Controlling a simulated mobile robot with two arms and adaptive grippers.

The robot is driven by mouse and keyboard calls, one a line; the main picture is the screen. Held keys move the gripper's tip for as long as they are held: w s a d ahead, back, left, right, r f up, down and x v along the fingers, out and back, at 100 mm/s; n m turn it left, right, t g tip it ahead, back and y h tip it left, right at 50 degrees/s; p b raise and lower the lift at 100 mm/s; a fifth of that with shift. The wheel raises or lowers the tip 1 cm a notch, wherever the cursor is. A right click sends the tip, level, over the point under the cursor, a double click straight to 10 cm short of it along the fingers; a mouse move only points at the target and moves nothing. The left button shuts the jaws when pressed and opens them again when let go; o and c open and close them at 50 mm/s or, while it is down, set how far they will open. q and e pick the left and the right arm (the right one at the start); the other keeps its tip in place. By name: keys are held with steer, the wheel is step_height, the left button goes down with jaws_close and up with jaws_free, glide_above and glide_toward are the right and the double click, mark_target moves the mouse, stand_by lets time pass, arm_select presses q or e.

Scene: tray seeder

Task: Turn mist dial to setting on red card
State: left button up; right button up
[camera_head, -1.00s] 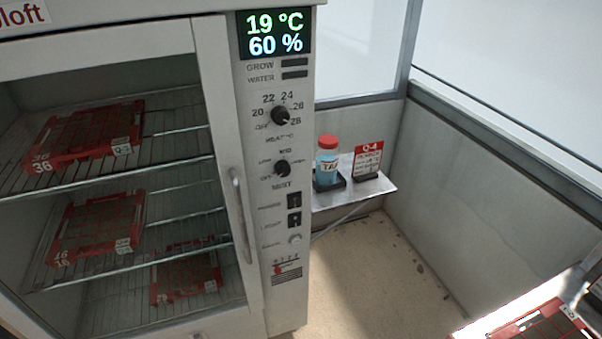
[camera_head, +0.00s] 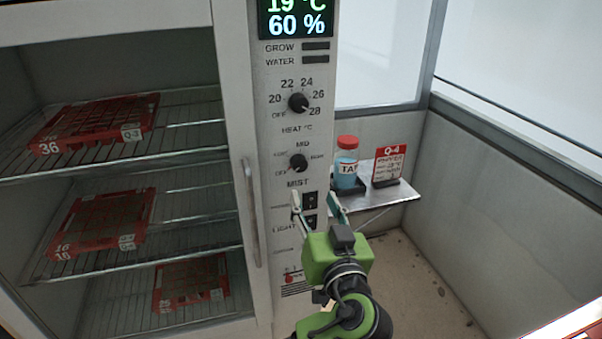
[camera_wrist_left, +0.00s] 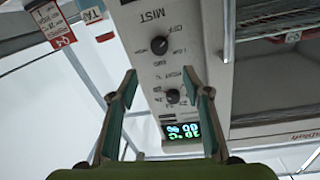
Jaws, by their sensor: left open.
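The mist dial (camera_head: 299,162) is a round black knob on the white cabinet's control panel, above the word MIST. It also shows in the left wrist view (camera_wrist_left: 159,45), upside down. Its pointer direction is too small to tell surely. The red card (camera_head: 389,165), headed Q-4, stands on a small side shelf; its smaller print is unreadable. It also shows in the left wrist view (camera_wrist_left: 52,25). My left gripper (camera_head: 315,203) is open and empty, in front of the panel, appearing just below the mist dial and apart from it. My right gripper is not in view.
The heat dial (camera_head: 298,102) sits above the mist dial, under the display (camera_head: 297,20). Switches lie below, partly hidden by my gripper. A vertical door handle (camera_head: 250,212) is left of the panel. A red-capped bottle (camera_head: 346,165) stands beside the card on the shelf (camera_head: 405,192).

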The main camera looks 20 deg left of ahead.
mark_target(300, 165)
arm_select(q)
steer(key=p+x, duration=0.3)
steer(key=x, duration=1)
steer(key=shift+w+a+f, duration=0.1)
steer(key=shift+w+a, duration=0.05)
steer(key=shift+w, duration=0.15)
steer(key=c, duration=1.1)
